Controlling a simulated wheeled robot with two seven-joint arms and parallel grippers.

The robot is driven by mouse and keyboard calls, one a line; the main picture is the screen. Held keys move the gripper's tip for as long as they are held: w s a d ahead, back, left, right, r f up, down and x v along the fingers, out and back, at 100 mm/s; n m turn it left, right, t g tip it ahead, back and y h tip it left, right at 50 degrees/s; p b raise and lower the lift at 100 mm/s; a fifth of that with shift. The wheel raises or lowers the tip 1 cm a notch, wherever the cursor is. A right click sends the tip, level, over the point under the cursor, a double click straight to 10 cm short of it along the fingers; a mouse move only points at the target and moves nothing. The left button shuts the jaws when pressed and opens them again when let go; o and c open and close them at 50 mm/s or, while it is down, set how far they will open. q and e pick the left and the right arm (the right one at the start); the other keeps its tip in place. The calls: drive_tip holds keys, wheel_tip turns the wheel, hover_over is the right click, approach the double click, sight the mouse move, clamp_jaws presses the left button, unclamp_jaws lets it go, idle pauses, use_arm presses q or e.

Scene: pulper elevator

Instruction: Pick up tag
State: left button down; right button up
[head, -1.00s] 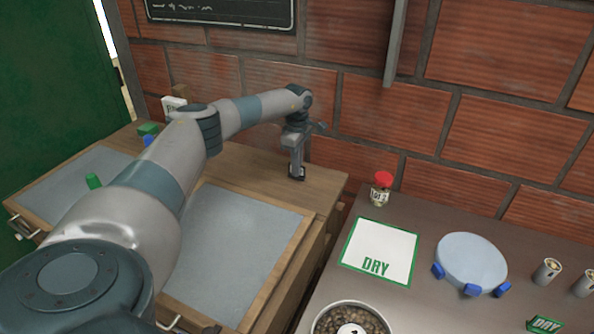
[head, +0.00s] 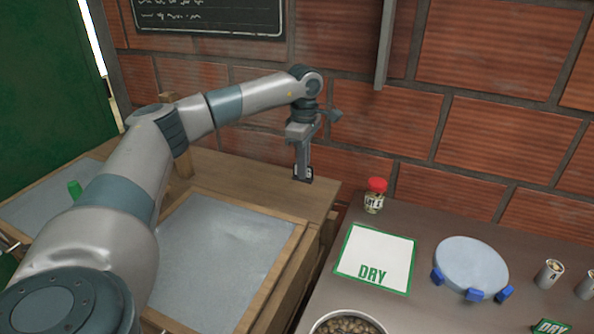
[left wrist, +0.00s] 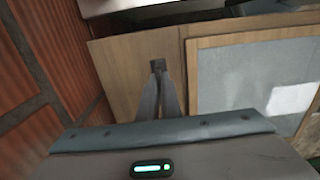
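A small dark tag (head: 303,174) with pale marks is at the fingertips of my left gripper (head: 301,167), by the back right corner of the wooden bench. In the left wrist view the two fingers (left wrist: 160,80) come together at a small dark square, the tag (left wrist: 157,65), against the wood. The gripper looks shut on it. Whether the tag touches the wood is hard to tell. A green DRY tag (head: 551,327) lies at the bottom right. My right gripper is not in view.
A red-capped jar (head: 375,197), a white DRY mat (head: 376,258), a round grey disc with blue feet (head: 470,265) and a bowl of beans (head: 347,325) stand on the dark counter. A brick wall rises close behind. A grey-topped panel (head: 220,250) lies bare at left.

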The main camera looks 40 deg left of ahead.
use_arm(q)
drive_tip(key=shift+s+d+r, duration=0.3)
drive_tip(key=shift+d+r, duration=0.2)
drive_tip(key=shift+d, duration=0.15)
drive_tip(key=shift+d, duration=0.1)
drive_tip(key=s+d+f+m, duration=0.2)
drive_tip(key=s+d+m, duration=0.7)
drive_tip(key=d, duration=0.4)
drive_tip(key=s+d+f+m, duration=0.3)
drive_tip(key=s+d+m, duration=0.6)
drive_tip(key=d+m, duration=0.3)
drive_tip(key=shift+s+d+f+m, duration=0.25)
drive_tip(key=shift+d+m, duration=0.05)
drive_tip(key=shift+d, duration=0.6)
drive_tip(key=shift+a, duration=0.15)
